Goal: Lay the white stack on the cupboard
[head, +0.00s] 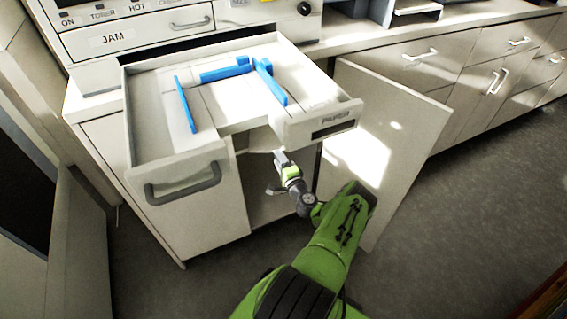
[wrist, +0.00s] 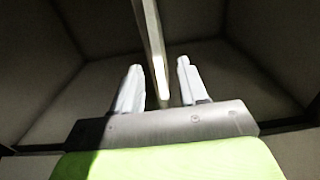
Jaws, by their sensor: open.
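My gripper (head: 281,174) is at the open front of the cupboard (head: 197,211), below the pulled-out paper drawer (head: 318,124). The wrist view shows my gripper (wrist: 160,68) inside a dark, box-like space, its two pale fingers apart. A narrow pale slab (wrist: 151,40) runs down from the top edge to between the fingers. It may be the white stack seen edge-on, but I cannot tell, nor whether it touches a finger. No white stack can be clearly made out in the head view; the cupboard's inside is mostly hidden by the drawer and my arm.
The cupboard door (head: 372,150) stands open to the right of my arm. Blue guides (head: 225,73) are in the open drawer. A machine labelled JAM (head: 140,35) stands behind. A counter with white-handled cabinets (head: 440,70) extends right. Grey floor is clear on the right.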

